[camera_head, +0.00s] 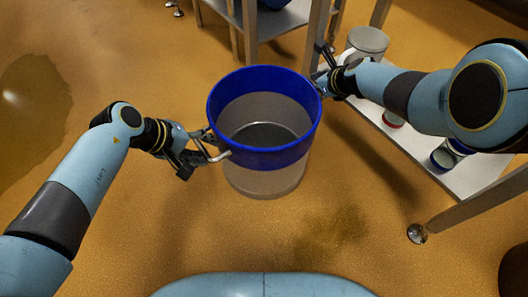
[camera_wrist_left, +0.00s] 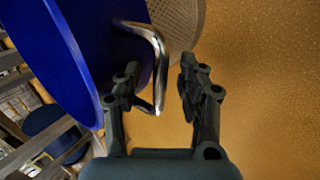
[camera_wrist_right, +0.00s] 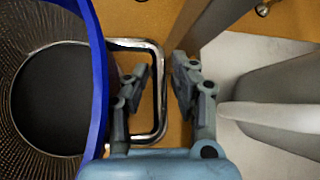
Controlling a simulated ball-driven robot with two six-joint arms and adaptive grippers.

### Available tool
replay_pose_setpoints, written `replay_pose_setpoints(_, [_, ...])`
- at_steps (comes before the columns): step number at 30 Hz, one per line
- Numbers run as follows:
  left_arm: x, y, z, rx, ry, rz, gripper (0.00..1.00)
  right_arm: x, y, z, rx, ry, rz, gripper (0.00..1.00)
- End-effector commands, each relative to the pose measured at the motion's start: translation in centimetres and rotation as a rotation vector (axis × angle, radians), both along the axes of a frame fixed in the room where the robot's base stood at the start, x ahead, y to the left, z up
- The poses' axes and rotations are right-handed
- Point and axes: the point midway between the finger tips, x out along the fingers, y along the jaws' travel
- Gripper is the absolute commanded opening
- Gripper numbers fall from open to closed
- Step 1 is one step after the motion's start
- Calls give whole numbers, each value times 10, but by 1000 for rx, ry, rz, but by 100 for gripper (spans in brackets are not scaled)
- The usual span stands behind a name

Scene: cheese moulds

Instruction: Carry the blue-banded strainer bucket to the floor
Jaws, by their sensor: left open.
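The blue-banded strainer bucket (camera_head: 262,172) is upright in the middle of the head view, with a blue upper band, a perforated pale body and a metal handle on each side. It looks empty; whether its base touches the floor (camera_head: 130,240) I cannot tell. My left gripper (camera_head: 208,148) is at its left handle (camera_wrist_left: 157,60). In the left wrist view the open fingers (camera_wrist_left: 158,80) stand either side of the handle bar. My right gripper (camera_head: 322,84) is at the right handle (camera_wrist_right: 161,105), its fingers (camera_wrist_right: 160,78) apart on either side of the bar.
A pale low table (camera_head: 470,180) stands at the right, with a grey lidded bucket (camera_head: 368,42) and a small blue-and-white pot (camera_head: 449,153) on it. Its leg (camera_wrist_right: 200,20) is close to my right gripper. Another table (camera_head: 275,22) stands behind. Floor is free at left and front.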

Motion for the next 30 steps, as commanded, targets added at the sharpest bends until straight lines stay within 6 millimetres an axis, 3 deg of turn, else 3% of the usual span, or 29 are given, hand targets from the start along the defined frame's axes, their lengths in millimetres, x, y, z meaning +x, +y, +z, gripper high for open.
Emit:
replay_pose_setpoints(5, [0,0,0,0,0,0,38,0,0,0,0,1,1,22])
replay_pose_setpoints(10, [0,0,0,0,0,0,15,0,0,0,1,1,0,0])
replay_pose_setpoints(14, [0,0,0,0,0,0,0,-1,1,0,2,1,1,0])
replay_pose_setpoints(30, [3,0,5,-1,-7,1,0,1,1,4,1,-4,1,0])
